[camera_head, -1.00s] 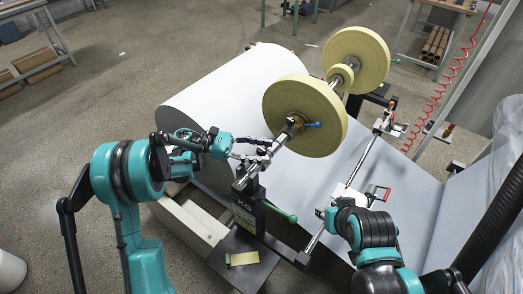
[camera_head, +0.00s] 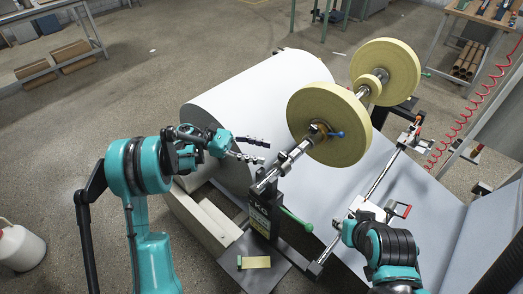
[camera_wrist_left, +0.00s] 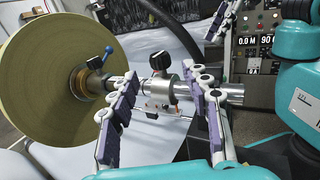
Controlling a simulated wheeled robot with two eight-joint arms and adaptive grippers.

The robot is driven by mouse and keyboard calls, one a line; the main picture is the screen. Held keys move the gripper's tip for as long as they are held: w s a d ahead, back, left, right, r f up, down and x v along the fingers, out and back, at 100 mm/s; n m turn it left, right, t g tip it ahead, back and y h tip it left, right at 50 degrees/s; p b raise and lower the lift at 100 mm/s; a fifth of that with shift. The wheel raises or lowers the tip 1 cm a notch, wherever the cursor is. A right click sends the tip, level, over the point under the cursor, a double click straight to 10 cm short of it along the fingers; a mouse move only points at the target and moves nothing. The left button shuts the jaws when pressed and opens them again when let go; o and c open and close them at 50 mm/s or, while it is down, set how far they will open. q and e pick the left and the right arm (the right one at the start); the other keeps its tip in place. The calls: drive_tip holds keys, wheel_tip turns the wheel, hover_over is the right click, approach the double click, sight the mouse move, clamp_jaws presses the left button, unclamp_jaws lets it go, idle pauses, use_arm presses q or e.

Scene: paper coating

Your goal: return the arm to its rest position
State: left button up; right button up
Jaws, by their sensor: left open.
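My left gripper (camera_head: 266,152) is open and empty in the head view, just to the left of the metal shaft (camera_head: 275,174) and apart from it in that picture. In the left wrist view my open fingers (camera_wrist_left: 165,110) frame the shaft (camera_wrist_left: 232,94), which shows between and behind them. The shaft carries a yellow roll (camera_head: 325,128) and rests on a dark stand (camera_head: 262,212). My right arm comes in at the lower right; its gripper end (camera_head: 349,231) is by a metal rail, and its fingers cannot be made out.
A large white paper roll (camera_head: 245,105) lies behind my left gripper. A green handle (camera_head: 297,218) sticks out from the stand. A second yellow roll (camera_head: 386,70) is farther back. A white container (camera_head: 18,247) stands on the floor at left. Open floor lies left of my left arm.

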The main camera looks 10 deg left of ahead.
use_arm(q)
drive_tip(key=w+r+n+t+h, duration=0.1)
drive_tip(key=w+r+n+t, duration=0.3)
drive_tip(key=r+n+t, duration=0.5)
drive_tip(key=w+r+n+t, duration=0.4)
drive_tip(key=r+n+t, duration=0.2)
drive_tip(key=r, duration=0.6)
drive_tip(key=a+r+n+t+y, duration=0.6)
drive_tip(key=a+n+t+y, duration=0.5)
drive_tip(key=n, duration=0.8)
drive_tip(key=s+a+f+n+g+y, duration=0.4)
drive_tip(key=s+f+n+g+y, duration=0.5)
drive_tip(key=n, duration=0.5)
drive_tip(key=s+d+f+n+g, duration=0.2)
drive_tip(key=s+f+n+g, duration=0.1)
drive_tip(key=s+f, duration=0.6)
drive_tip(key=s+d+f+n+g+h, duration=0.1)
drive_tip(key=s+f+n+g, duration=0.3)
drive_tip(key=s+f, duration=0.6)
drive_tip(key=shift+s+d+f+n, duration=0.15)
drive_tip(key=shift+d+f+n, duration=0.25)
drive_tip(key=shift+d+f, duration=0.35)
